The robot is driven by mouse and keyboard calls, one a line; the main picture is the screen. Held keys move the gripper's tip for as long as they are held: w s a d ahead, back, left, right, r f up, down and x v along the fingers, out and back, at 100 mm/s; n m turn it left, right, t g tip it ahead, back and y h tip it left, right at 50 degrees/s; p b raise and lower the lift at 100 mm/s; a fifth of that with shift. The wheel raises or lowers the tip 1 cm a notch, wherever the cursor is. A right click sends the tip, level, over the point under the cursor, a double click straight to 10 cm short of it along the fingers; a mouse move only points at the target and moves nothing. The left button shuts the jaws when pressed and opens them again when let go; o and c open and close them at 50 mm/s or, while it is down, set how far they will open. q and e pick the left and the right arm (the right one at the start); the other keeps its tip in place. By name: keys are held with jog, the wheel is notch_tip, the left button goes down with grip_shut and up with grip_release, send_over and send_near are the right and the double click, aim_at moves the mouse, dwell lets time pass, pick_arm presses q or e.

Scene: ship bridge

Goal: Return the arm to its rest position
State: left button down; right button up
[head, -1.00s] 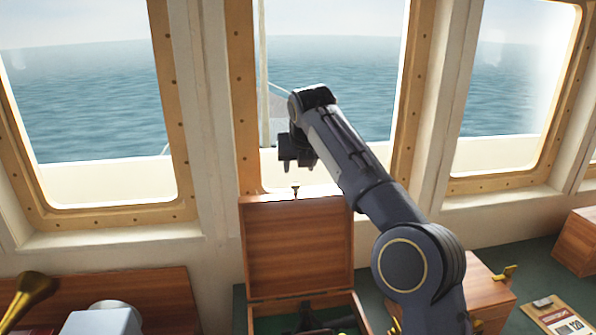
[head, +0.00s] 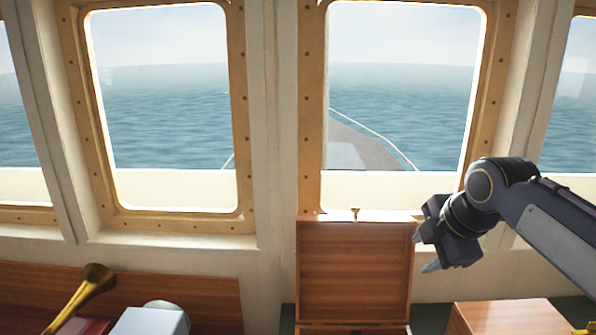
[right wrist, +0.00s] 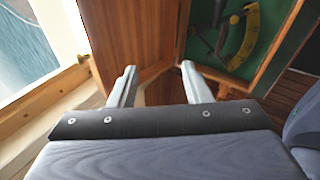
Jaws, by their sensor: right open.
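My right arm comes in from the right in the head view. Its gripper (head: 424,252) is beside the right edge of the raised lid of a wooden box (head: 354,270). In the right wrist view the two fingers (right wrist: 158,86) are apart with nothing between them. Beyond them that view shows the wooden lid (right wrist: 140,35) and the green-lined inside of the box, holding a brass and black instrument (right wrist: 237,38). My left gripper is not in view.
A brass horn (head: 82,295) and a pale grey box-shaped thing (head: 150,321) are at the lower left. Another wooden box (head: 500,316) stands at the lower right. Framed windows (head: 165,110) run behind, with the sea outside.

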jog(key=s+a+f+m+y+b, duration=0.1)
jog(key=s+f+m, duration=0.9)
jog(key=s, duration=0.2)
jog(key=s+a+f+m+y+b, duration=0.1)
jog(key=s+f+m, duration=0.9)
jog(key=s, duration=0.3)
jog(key=shift+s+a+f+m+g, duration=0.25)
jog(key=shift+a+m+g, duration=0.1)
jog(key=shift+m, duration=0.15)
